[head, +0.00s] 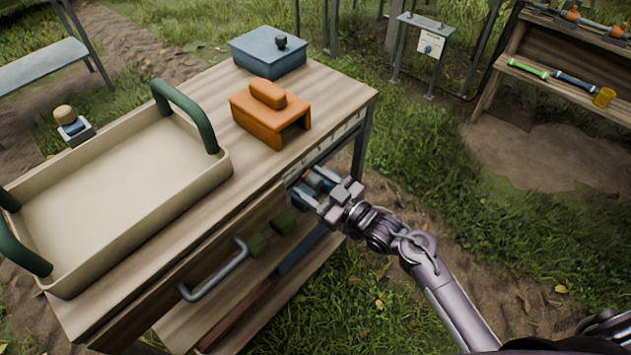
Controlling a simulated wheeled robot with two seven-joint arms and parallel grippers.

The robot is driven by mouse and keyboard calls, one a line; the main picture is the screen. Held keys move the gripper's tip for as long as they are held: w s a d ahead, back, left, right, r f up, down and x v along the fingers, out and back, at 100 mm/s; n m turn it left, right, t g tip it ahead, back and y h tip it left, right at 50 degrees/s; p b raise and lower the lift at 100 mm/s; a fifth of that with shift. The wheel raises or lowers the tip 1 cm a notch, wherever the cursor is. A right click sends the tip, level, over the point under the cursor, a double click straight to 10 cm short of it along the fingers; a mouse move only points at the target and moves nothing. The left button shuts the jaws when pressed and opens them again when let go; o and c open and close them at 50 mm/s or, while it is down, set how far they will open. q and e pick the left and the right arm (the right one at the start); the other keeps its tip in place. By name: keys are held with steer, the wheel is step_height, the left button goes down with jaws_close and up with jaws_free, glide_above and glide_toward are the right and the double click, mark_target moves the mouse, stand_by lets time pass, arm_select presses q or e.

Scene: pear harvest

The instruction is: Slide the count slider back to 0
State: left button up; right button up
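A pale marked strip (343,134), which looks like the count slider's scale, runs along the front edge of the wooden bench (325,92) at its right end. My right gripper (308,184) is at the bench front, just below the strip's left part. A small orange-brown bit shows by its fingertips and may be the slider's knob. The fingers and wrist cover that spot, so I cannot tell whether they touch or hold it. The slider's setting cannot be read. My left gripper is out of view.
On the bench stand a cream tray (195,165) with green handles, an orange saddle-shaped block (268,108) and a blue lidded box (268,52). A tool shelf (560,85) stands far right. Grass lies open at right.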

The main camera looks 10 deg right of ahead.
steer(key=shift+d, duration=0.2)
steer(key=v, duration=0.7)
steer(key=shift+s, duration=0.3)
steer(key=shift+d, duration=0.1)
